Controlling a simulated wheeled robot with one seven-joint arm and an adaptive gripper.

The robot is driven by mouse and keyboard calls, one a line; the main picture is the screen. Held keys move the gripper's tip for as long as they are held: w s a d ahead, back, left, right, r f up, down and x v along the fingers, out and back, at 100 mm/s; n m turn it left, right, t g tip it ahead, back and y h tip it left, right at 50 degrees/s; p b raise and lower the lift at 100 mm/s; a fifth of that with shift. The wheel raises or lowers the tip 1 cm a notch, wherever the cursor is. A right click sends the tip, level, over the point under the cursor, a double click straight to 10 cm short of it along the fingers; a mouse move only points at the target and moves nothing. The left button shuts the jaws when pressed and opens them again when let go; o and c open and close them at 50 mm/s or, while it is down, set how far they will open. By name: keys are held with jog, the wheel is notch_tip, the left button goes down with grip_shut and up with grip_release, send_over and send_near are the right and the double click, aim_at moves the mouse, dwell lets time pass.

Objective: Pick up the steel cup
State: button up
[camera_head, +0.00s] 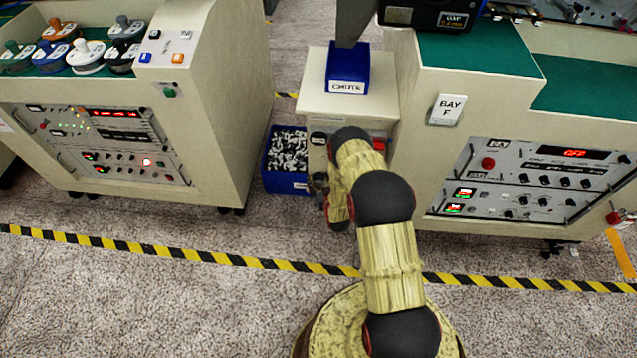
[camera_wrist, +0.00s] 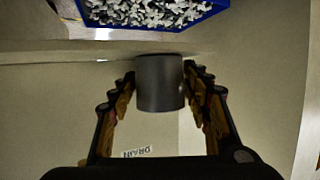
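The steel cup (camera_wrist: 160,84) is a plain dark grey cylinder in the upper middle of the wrist view. My gripper (camera_wrist: 160,82) has one finger on each side of it, with the fingertips very close to its walls. I cannot tell whether both fingers press on the cup or a thin gap is left. In the head view my gripper (camera_head: 320,190) is low in front of the pale chute cabinet, partly hidden by my arm. I cannot make out the cup there.
A blue bin (camera_head: 287,160) of small metal parts stands on the floor left of the chute cabinet (camera_head: 318,108); it also shows at the top of the wrist view (camera_wrist: 150,22). A DRAIN label (camera_wrist: 138,152) is near the gripper. Consoles stand left (camera_head: 225,90) and right (camera_head: 480,105).

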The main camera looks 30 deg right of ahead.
jog(key=shift+c, duration=1.1)
jog(key=c, duration=0.6)
jog(key=shift+c, duration=0.2)
